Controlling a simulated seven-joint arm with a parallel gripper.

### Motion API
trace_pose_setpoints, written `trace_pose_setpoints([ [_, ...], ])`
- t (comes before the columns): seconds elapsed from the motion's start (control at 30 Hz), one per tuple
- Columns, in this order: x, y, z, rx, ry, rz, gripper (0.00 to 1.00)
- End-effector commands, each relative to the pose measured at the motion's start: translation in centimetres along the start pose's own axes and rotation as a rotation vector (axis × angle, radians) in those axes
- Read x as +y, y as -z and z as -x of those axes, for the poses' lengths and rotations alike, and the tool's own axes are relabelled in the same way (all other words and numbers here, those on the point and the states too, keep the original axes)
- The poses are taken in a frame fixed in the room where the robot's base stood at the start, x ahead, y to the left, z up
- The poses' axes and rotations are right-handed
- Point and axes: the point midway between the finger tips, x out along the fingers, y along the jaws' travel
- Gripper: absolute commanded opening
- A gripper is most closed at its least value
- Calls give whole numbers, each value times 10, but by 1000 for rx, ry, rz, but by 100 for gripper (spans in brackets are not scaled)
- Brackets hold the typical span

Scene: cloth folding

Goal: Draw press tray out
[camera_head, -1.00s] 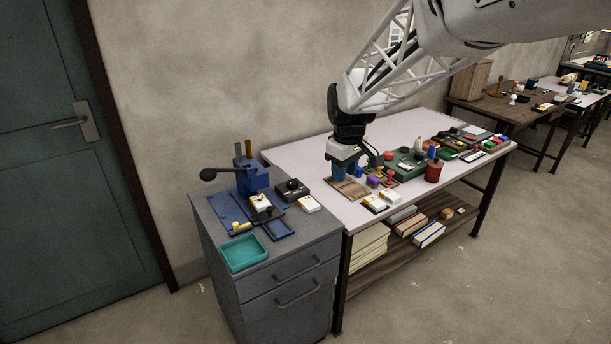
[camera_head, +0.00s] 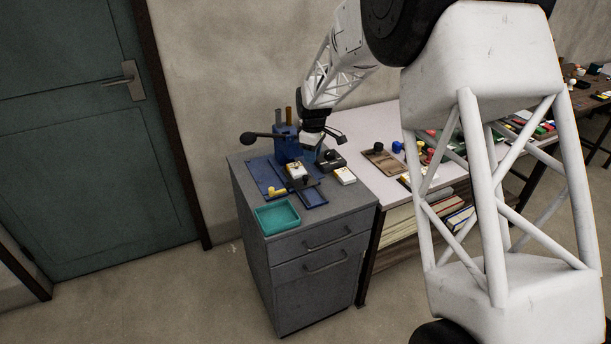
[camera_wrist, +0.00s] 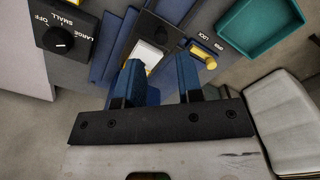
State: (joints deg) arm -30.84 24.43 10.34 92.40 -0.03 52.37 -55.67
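The blue press (camera_head: 286,148), with a black ball-ended lever, stands on the grey cabinet. A blue base plate (camera_head: 262,174) lies in front of it, with a yellow knob (camera_head: 278,192) at its near side. A dark slide that looks like the press tray (camera_head: 309,182) carries a white and yellow block (camera_head: 296,171). My gripper (camera_head: 313,150) is above the cabinet, just right of the press. In the wrist view my gripper (camera_wrist: 160,82) has its two blue fingers apart with nothing between them. The white block (camera_wrist: 149,54) and yellow knob (camera_wrist: 207,60) show beyond the fingertips.
A teal dish (camera_head: 278,217) sits at the cabinet's front left. A black control box (camera_head: 331,160) with a dial and a white-yellow block (camera_head: 345,176) are to the right. The white-topped table (camera_head: 373,121) adjoins the cabinet, bearing a wooden board (camera_head: 384,161) and small items.

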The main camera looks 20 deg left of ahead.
Motion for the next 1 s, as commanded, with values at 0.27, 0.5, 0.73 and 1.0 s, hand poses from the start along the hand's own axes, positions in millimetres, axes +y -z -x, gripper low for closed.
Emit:
trace_pose_setpoints([
  [0.27, 5, 27, -21, -4, 7, 59, 34],
  [0.5, 4, 27, -22, -4, 7, 61, 34],
  [0.73, 4, 27, -24, -4, 7, 61, 34],
  [1.0, 4, 27, -44, -5, 9, 61, 34],
])
